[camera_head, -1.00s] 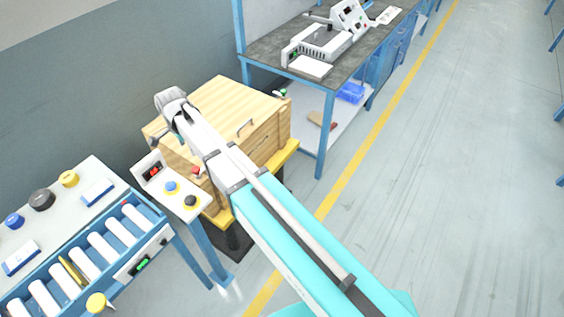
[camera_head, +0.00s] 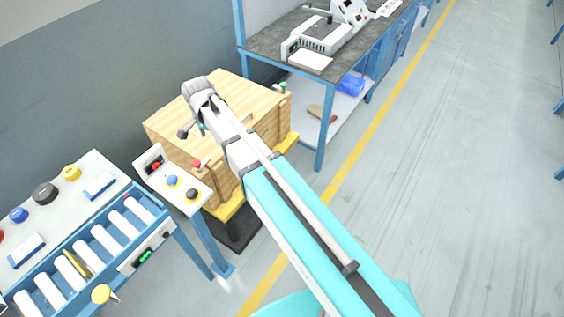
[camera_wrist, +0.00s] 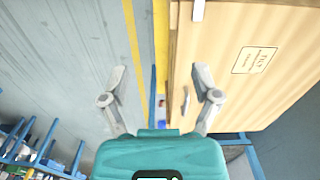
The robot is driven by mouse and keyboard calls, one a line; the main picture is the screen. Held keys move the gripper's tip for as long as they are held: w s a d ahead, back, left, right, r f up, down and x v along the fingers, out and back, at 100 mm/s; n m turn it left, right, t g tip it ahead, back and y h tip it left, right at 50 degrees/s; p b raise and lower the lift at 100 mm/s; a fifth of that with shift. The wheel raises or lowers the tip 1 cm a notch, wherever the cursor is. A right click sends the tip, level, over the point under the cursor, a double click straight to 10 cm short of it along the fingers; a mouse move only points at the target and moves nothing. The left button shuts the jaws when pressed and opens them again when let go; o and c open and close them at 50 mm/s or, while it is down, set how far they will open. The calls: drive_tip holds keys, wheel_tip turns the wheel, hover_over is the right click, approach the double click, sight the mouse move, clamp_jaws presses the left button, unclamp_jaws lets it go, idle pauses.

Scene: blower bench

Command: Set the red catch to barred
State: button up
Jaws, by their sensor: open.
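The red catch (camera_head: 197,164) is a small red knob on the front left of the wooden crate (camera_head: 165,122), near its top edge. Its exact setting is too small to read. A green catch (camera_head: 283,88) is at the crate's far right corner. My gripper (camera_head: 193,130) is above the crate top, beyond the red catch and apart from it. In the wrist view my gripper (camera_wrist: 160,74) has its two fingers spread with nothing between them. The crate (camera_wrist: 240,90) fills the right of that view, with a printed label and a metal handle (camera_wrist: 186,100). I cannot make out the red catch there.
A control panel (camera_head: 183,185) with blue and black knobs stands close left of the crate. A roller bench (camera_head: 120,240) is at lower left. A workbench (camera_head: 270,42) with a machine stands behind. The floor on the right is open.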

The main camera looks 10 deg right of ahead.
drive_tip(key=s+d+f+n+b, duration=0.2)
drive_tip(key=s+d, duration=0.3)
drive_tip(key=d, duration=0.5)
drive_tip(key=s+d+f+n+b, duration=0.3)
drive_tip(key=s+d+n, duration=0.2)
drive_tip(key=d, duration=0.6)
drive_tip(key=shift+s+d, duration=0.15)
drive_tip(key=shift+s, duration=0.2)
drive_tip(key=shift+f, duration=0.1)
drive_tip(key=shift+s+d+n, duration=1)
drive_tip(key=shift+s+d, duration=0.55)
drive_tip(key=shift+d, duration=0.15)
